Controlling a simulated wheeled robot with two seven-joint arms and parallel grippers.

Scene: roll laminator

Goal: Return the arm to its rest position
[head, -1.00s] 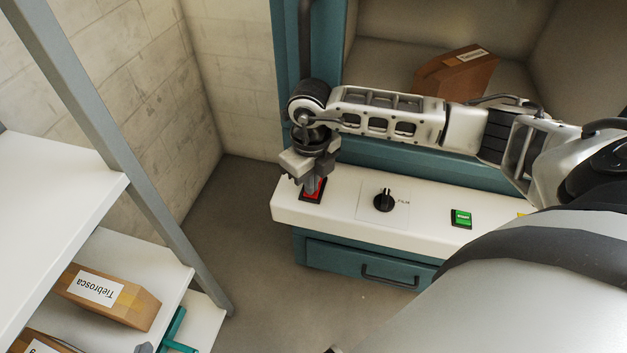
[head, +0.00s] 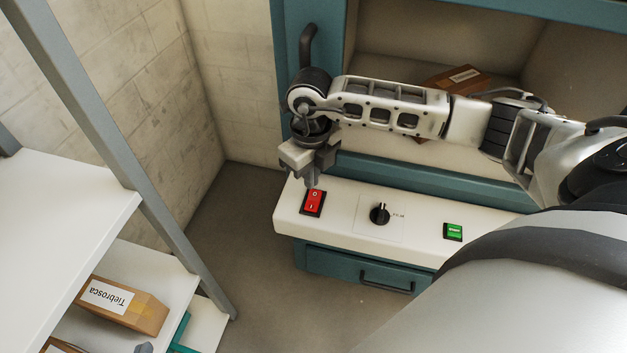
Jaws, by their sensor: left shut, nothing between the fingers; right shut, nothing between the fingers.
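My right arm reaches in from the right across the machine. Its gripper (head: 312,180) points down and is shut with nothing in it. It hovers just behind and above the red rocker switch (head: 313,203) at the left end of the white control panel (head: 340,232). The switch, marked O and I, is fully visible, and the fingertips look apart from it. My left gripper is not in view.
The panel also has a black film knob (head: 380,213) and a green button (head: 453,231). A drawer handle (head: 387,282) sits below. Behind my arm, a brown box (head: 458,76) lies in the teal-framed recess. A shelf rack (head: 60,210) with boxes stands left.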

